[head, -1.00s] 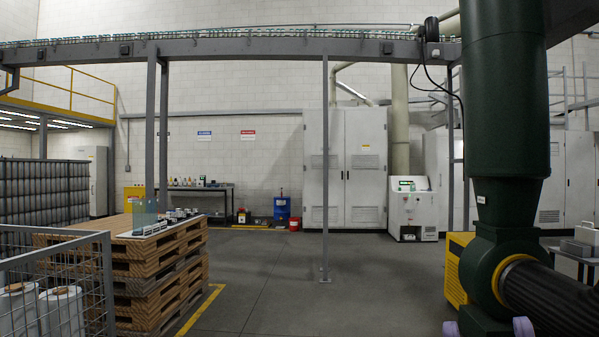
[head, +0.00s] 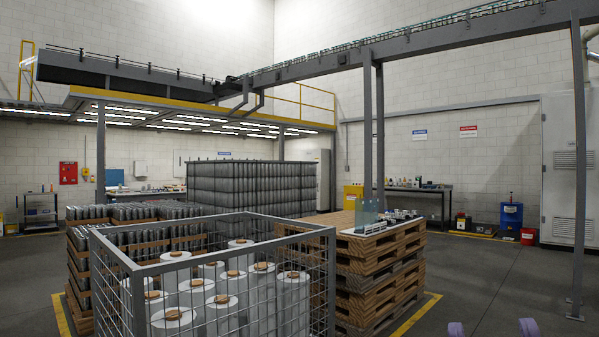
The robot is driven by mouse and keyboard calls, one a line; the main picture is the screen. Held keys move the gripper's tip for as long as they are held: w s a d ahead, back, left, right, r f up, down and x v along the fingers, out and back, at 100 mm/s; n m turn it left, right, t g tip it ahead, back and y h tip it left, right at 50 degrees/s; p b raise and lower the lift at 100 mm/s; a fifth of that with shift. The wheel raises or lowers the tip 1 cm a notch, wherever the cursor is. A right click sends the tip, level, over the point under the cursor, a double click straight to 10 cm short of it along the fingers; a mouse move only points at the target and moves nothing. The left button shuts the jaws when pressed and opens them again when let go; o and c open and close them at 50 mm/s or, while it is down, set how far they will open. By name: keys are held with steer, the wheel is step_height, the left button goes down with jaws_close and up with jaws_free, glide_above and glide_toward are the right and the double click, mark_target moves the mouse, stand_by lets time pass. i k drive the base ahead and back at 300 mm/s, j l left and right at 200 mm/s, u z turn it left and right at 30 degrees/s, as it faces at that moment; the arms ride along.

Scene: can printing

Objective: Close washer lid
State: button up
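My gripper (head: 492,330) shows only as two purple fingertips at the bottom edge, to the right of the middle. The tips are well apart with bare grey floor between them, so it is open and empty. The rest of the gripper is below the picture. No washer or washer lid can be made out in the current head view.
A wire cage (head: 330,262) with white rolls stands in front. A wooden pallet stack (head: 375,275) is right of it, with can pallets (head: 75,245) behind left. A grey post (head: 579,170) stands at right. Open floor (head: 480,275) lies right of the pallets.

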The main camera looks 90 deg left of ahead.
mark_target(114, 177)
steer(key=u, duration=1.35)
steer(key=j+u, duration=0.65)
steer(key=u, duration=0.15)
steer(key=i+j+u, duration=0.15)
steer(key=j+u, duration=0.25)
steer(key=i+j+u, duration=0.25)
steer(key=j+u, duration=0.15)
steer(key=i+j+u, duration=0.25)
steer(key=u, duration=0.15)
steer(key=i+j+u, duration=0.3)
steer(key=u, duration=0.15)
steer(key=i+j+u, duration=0.2)
steer(key=i+u, duration=0.6)
steer(key=i, duration=0.65)
steer(key=i+j+z, duration=0.1)
steer(key=i, duration=0.6)
steer(key=i+z, duration=0.1)
steer(key=i, duration=2.35)
